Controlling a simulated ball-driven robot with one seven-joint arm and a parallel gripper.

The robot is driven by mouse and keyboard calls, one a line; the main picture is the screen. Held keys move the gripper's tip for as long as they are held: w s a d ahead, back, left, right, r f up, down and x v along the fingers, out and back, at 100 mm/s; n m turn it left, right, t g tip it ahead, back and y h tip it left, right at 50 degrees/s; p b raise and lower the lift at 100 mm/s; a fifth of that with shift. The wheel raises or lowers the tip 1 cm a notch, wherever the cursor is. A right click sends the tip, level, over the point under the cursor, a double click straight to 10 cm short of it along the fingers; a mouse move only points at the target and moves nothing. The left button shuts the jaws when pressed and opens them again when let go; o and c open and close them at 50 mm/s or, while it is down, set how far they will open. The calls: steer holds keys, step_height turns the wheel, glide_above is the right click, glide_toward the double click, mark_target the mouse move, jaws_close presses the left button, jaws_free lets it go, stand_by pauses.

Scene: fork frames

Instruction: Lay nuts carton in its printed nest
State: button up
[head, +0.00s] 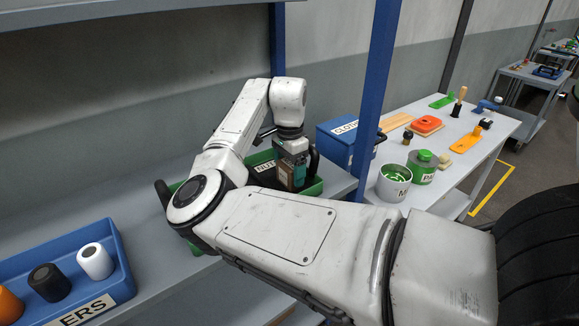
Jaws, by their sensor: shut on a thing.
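My gripper (297,172) reaches down over a green crate (312,189) on the shelf, with teal parts at its end. It is shut on a small brown carton (284,174), which I take to be the nuts carton. The carton is upright at the crate's right part, inside or just above it; I cannot tell whether it touches the floor. A white label (264,166) reading "NUT", partly cut off, shows on a dark surface left of the carton. My own arm hides the front and left of the crate, and no printed nest can be made out.
A blue bin (115,262) labelled "...ERS" holds orange, black and white cylinders at the left. A blue post (377,90) stands right of the crate, near a blue box (336,146) marked "CLOTHS". A white table (455,135) with pots and tools lies beyond.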

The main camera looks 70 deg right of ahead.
mark_target(290, 164)
steer(key=shift+f, duration=0.15)
steer(key=shift+f, duration=0.15)
steer(key=o, duration=1.1)
step_height(290, 164, up, 12)
steer(key=b, duration=0.2)
steer(key=shift+r, duration=0.2)
